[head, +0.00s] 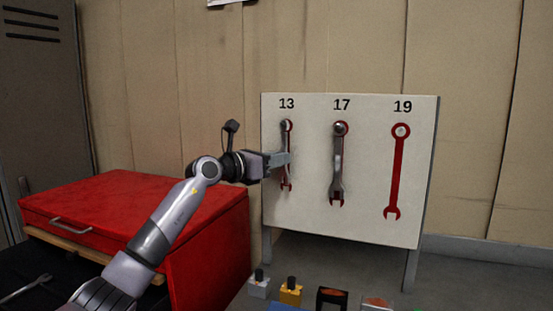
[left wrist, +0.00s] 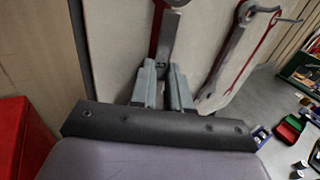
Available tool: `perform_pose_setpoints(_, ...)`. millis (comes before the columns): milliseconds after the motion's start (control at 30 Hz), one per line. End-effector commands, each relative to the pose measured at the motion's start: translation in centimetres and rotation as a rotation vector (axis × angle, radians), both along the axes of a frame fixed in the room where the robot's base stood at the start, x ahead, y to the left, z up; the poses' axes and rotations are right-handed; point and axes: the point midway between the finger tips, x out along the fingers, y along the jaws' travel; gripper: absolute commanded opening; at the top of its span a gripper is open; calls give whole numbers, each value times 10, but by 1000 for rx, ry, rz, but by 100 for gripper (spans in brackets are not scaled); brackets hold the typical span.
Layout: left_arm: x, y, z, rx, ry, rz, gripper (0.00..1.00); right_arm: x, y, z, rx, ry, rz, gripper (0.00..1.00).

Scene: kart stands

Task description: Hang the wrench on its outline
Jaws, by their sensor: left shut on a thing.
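The white board (head: 365,205) carries red wrench outlines under 13, 17 and 19. My left gripper (head: 287,160) is shut on a grey wrench (head: 284,142) at the 13 outline (head: 287,186). The wrench is upright, its ring end at the peg; part of its shaft is hidden by the fingers. In the left wrist view the wrench (left wrist: 168,38) runs between the fingertips, with red outline showing beside it. Whether the ring is fully over the peg I cannot tell. A second wrench (head: 337,165) hangs on the 17 outline. The 19 outline (head: 397,170) is bare. My right gripper is out of view.
A red cabinet (head: 130,205) stands at the left, with a dark open drawer below holding another wrench (head: 25,289). Small blocks, one yellow (head: 291,292), lie in front of the board. A grey locker (head: 38,90) stands at the far left.

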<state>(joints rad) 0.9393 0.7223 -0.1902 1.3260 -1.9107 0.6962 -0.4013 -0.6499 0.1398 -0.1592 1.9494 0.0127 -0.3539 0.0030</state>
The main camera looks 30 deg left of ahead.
Motion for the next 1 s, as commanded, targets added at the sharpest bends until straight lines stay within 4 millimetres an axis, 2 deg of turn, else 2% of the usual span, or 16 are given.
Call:
perform_pose_setpoints(367, 0, 0, 1, 0, -1, 0, 0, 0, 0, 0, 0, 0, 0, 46)
perform_pose_setpoints(400, 0, 0, 1, 0, -1, 0, 23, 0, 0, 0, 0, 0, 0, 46)
perform_pose_setpoints(467, 0, 0, 1, 0, -1, 0, 42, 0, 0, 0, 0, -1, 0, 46)
perform_pose_setpoints(500, 0, 0, 1, 0, -1, 0, 46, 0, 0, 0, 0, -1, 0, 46)
perform_pose_setpoints(1000, -4, 6, 2, 2, -7, 10, 46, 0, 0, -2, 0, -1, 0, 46)
